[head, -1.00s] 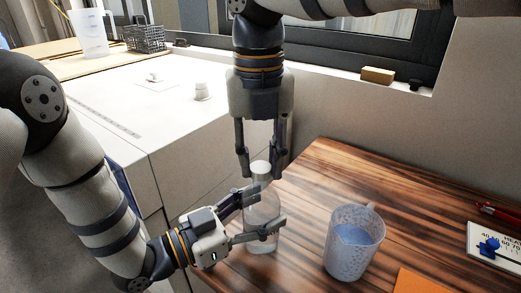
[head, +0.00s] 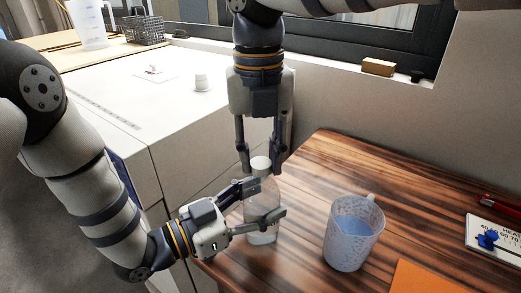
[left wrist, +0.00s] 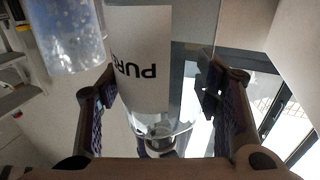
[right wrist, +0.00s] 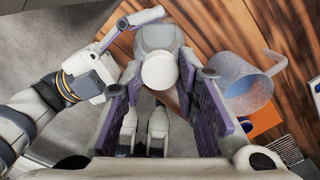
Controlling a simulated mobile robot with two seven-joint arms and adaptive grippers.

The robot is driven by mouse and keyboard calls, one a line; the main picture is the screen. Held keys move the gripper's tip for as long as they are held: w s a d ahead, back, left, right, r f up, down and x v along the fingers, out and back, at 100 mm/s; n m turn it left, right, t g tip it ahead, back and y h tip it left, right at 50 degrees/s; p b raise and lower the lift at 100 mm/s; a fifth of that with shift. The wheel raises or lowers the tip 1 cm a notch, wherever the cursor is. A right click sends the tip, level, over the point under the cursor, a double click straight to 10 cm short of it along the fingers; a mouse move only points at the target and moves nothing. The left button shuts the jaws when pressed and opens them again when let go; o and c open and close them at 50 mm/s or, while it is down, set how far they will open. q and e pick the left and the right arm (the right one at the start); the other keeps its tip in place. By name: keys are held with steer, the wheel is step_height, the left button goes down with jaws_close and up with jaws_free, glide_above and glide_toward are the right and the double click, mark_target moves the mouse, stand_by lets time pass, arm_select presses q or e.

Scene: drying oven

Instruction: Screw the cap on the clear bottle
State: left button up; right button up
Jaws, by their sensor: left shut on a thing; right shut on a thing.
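The clear bottle (head: 262,190) stands upright near the table's left edge. Its white label with dark letters shows in the left wrist view (left wrist: 140,60). My left gripper (head: 262,203) is shut on the bottle's body from the side, one finger on each side. The white cap (head: 260,163) is on top of the bottle, and it also shows in the right wrist view (right wrist: 160,71). My right gripper (head: 260,172) points straight down from above and is shut on the cap, its fingers on either side. The threads are hidden, so I cannot tell how tight the cap sits.
A speckled measuring jug (head: 353,233) with bluish liquid stands right of the bottle on the wooden table (head: 310,180). An orange sheet (head: 425,278) and a hotplate-like panel with a blue knob (head: 490,240) lie further right. A white oven top (head: 130,95) is at left behind.

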arm_select(q)
jaws_close()
arm_select(e)
steer(key=shift+f, duration=0.1)
steer(key=m, duration=0.5)
steer(key=shift+m, duration=0.3)
steer(key=m, duration=0.8)
steer(key=shift+m, duration=0.4)
steer(key=m, duration=0.8)
steer(key=shift+w, duration=0.1)
steer(key=m, duration=0.4)
steer(key=shift+m, duration=0.4)
steer(key=m, duration=1.1)
steer(key=shift+m, duration=0.4)
steer(key=o, duration=0.7)
